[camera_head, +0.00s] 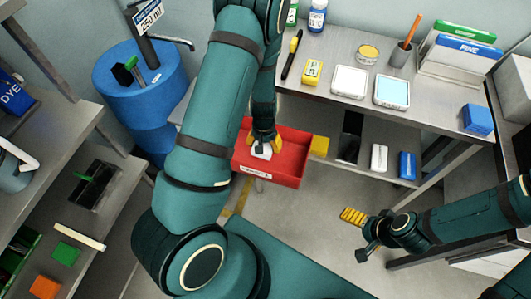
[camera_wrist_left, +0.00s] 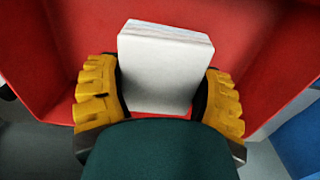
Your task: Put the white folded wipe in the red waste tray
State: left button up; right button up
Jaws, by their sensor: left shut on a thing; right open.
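The white folded wipe (camera_wrist_left: 162,70) is between the yellow fingers of my left gripper (camera_wrist_left: 160,100), which is shut on it. In the head view the wipe (camera_head: 261,151) shows as a small white patch below the left gripper (camera_head: 263,143). The red waste tray (camera_head: 287,158) is right under and around them, and its red floor and walls (camera_wrist_left: 70,35) fill the left wrist view. I cannot tell whether the wipe touches the tray floor. My right gripper (camera_head: 362,235) is open and empty at the lower right, over the floor, away from the tray.
A steel bench (camera_head: 330,105) at the back holds bottles, a yellow box (camera_head: 312,71), two pale trays, a pen cup (camera_head: 401,55) and a blue block (camera_head: 478,119). A blue drum (camera_head: 140,80) stands left of the tray. Shelves line the left side.

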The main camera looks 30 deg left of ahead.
pick_arm(q)
notch_tip(320, 180, down, 6)
jog(key=shift+f+b, duration=0.1)
jog(key=shift+b, duration=0.55)
jog(key=shift+c, duration=0.5)
jog(key=o, duration=1.2)
notch_tip(320, 180, up, 12)
jog(key=p, duration=0.3)
